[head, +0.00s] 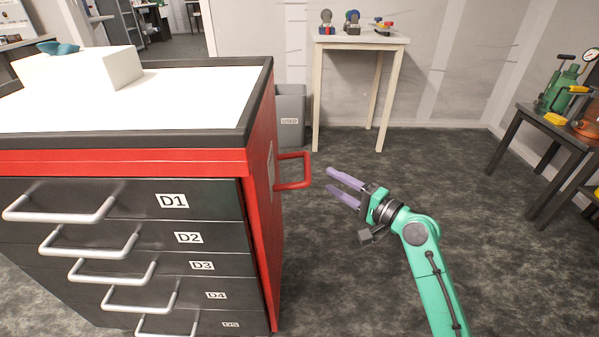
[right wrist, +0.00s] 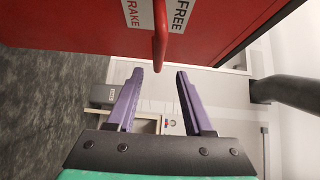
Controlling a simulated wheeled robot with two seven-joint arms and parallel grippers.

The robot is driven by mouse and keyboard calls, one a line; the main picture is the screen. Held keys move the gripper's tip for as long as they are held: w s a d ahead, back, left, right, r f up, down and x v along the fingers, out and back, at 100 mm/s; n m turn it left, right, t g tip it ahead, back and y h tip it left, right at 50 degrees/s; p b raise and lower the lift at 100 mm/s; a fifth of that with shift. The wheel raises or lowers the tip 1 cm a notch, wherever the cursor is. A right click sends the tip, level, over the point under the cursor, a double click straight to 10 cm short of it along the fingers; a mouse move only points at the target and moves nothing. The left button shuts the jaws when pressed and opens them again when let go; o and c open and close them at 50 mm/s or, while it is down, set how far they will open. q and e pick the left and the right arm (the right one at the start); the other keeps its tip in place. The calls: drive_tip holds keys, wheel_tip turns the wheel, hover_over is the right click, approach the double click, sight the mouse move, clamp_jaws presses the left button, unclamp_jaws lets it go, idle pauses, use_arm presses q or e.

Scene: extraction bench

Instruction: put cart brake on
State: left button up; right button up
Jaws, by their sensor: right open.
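The cart (head: 262,225) is a red cabinet with dark drawers labelled D1 to D5. A red bar handle (head: 308,172) juts from its right side. In the right wrist view the red handle (right wrist: 160,35) stands between a label ending in RAKE (right wrist: 138,15) on the left and a FREE label (right wrist: 180,14) on the right. My right gripper (head: 330,181) is open and empty, just right of the handle in the head view. In the wrist view its purple fingertips (right wrist: 160,72) lie either side of the handle's end; contact cannot be told. My left gripper is not in view.
A grey USED bin (head: 291,105) and a pale table (head: 360,40) stand behind. A dark table (head: 545,120) is at right. The floor around my right arm is clear.

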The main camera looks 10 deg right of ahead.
sight(308, 165)
drive_tip(key=x, duration=0.9)
drive_tip(key=shift+w, duration=0.2)
clamp_jaws()
idle(0.8)
